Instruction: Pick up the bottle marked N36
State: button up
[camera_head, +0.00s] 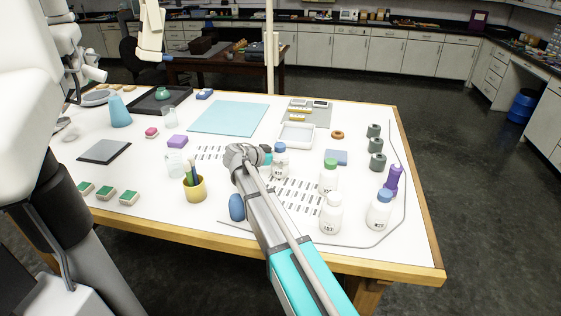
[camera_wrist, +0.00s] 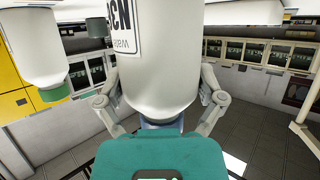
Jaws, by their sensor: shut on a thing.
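A white bottle with a blue-grey cap (camera_head: 280,162) is held at my gripper (camera_head: 267,156), near the middle of the table. The same bottle fills the upper middle of the wrist view (camera_wrist: 158,70), upside down in the picture. The fingers of my gripper (camera_wrist: 160,98) close in on both its sides.
A white-capped bottle (camera_head: 330,214), a blue-capped bottle (camera_head: 378,212) and a purple bottle (camera_head: 393,181) stand at the right. A blue mat (camera_head: 228,118) lies clear behind.

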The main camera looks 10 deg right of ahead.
jog(key=shift+r, duration=0.2)
jog(key=shift+r+p, duration=0.75)
jog(key=shift+p, duration=0.15)
jog(key=s+a+r+p, duration=0.3)
jog(key=s+r+p, duration=0.8)
jog(key=s, duration=0.2)
jog(key=shift+s+a, duration=0.2)
jog(key=shift+s, duration=0.1)
